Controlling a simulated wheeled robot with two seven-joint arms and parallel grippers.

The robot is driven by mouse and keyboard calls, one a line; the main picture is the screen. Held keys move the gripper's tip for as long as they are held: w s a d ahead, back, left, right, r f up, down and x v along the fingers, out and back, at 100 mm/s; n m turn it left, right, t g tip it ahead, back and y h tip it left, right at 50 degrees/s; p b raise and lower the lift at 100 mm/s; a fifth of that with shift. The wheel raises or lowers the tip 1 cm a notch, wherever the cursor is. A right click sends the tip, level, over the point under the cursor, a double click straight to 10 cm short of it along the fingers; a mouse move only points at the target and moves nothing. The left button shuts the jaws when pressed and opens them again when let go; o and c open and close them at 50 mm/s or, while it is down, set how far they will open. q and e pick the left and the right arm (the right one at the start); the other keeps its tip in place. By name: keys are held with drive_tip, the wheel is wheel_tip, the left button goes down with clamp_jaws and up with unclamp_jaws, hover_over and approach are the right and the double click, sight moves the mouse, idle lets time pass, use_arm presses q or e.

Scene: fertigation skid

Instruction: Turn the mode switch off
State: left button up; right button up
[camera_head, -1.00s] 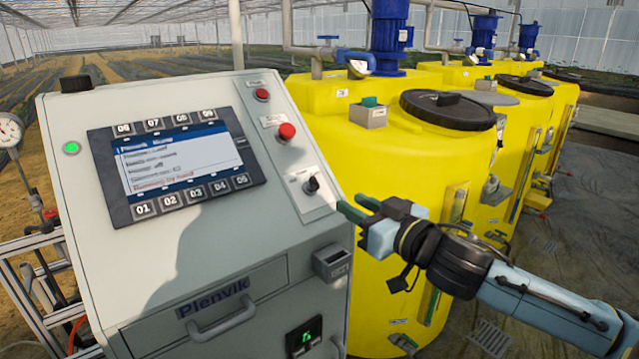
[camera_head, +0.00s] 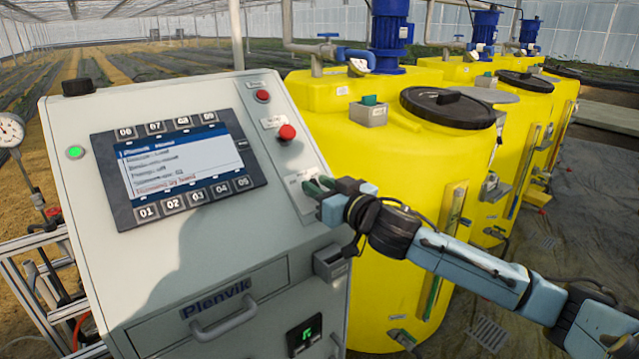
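The mode switch sits on the pale plate (camera_head: 296,181) at the lower right of the grey control panel's sloped face. The knob is now largely hidden behind my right gripper (camera_head: 317,185). My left gripper is not in view.
Above the switch are a red mushroom button (camera_head: 287,132) and a smaller red button (camera_head: 263,96). A screen with numbered keys (camera_head: 184,168) is to the left, with a lit green button (camera_head: 75,152). A yellow tank (camera_head: 400,170) stands close to the right, behind my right arm.

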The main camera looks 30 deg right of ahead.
drive_tip(key=shift+w, duration=0.15)
clamp_jaws()
idle(0.4)
